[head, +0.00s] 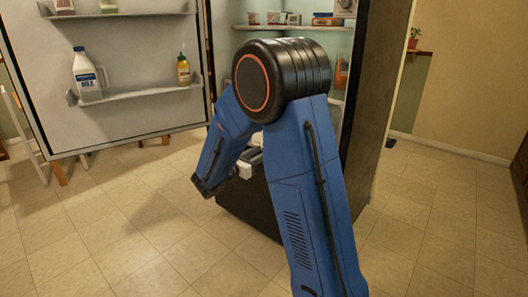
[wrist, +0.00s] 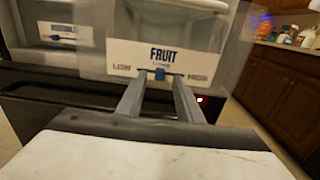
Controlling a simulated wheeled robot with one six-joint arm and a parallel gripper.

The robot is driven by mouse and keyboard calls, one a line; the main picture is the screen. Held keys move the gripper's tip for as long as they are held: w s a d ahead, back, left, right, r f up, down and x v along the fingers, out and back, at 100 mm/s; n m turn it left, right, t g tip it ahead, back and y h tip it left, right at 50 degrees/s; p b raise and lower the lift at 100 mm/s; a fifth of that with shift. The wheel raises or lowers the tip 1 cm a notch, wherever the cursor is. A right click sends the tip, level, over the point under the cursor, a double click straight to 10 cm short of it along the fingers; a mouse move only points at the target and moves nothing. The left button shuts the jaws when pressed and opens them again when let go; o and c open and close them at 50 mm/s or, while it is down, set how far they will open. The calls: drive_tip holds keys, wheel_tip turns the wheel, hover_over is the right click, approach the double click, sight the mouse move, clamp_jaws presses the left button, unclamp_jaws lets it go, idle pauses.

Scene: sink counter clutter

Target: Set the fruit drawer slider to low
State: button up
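The fruit drawer (wrist: 205,40) has a pale front marked FRUIT in the wrist view. Its small blue slider (wrist: 159,74) sits near the middle of the scale, between a blurred label on the left that seems to read LOW and one on the right that seems to read HIGH. My gripper (wrist: 159,80) is open, its two grey fingers apart and pointing at the drawer front, one on each side of the slider. I cannot tell whether the fingers touch it. In the head view the drawer is hidden behind my blue arm.
A second drawer (wrist: 60,40) with its own label and blue slider is to the left. The fridge door (head: 130,125) stands open at left, with a milk jug (head: 87,75) and a yellow bottle (head: 183,69) on its shelf. Tiled floor is clear in front.

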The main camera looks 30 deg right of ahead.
drive_tip(key=shift+x, duration=1.35)
clamp_jaws()
drive_tip(key=w, duration=0.1)
drive_tip(key=w+a, duration=0.1)
drive_tip(key=w, duration=0.1)
drive_tip(key=shift+w+a, duration=0.1)
drive_tip(key=shift+w, duration=0.05)
unclamp_jaws()
drive_tip(key=shift+w, duration=0.1)
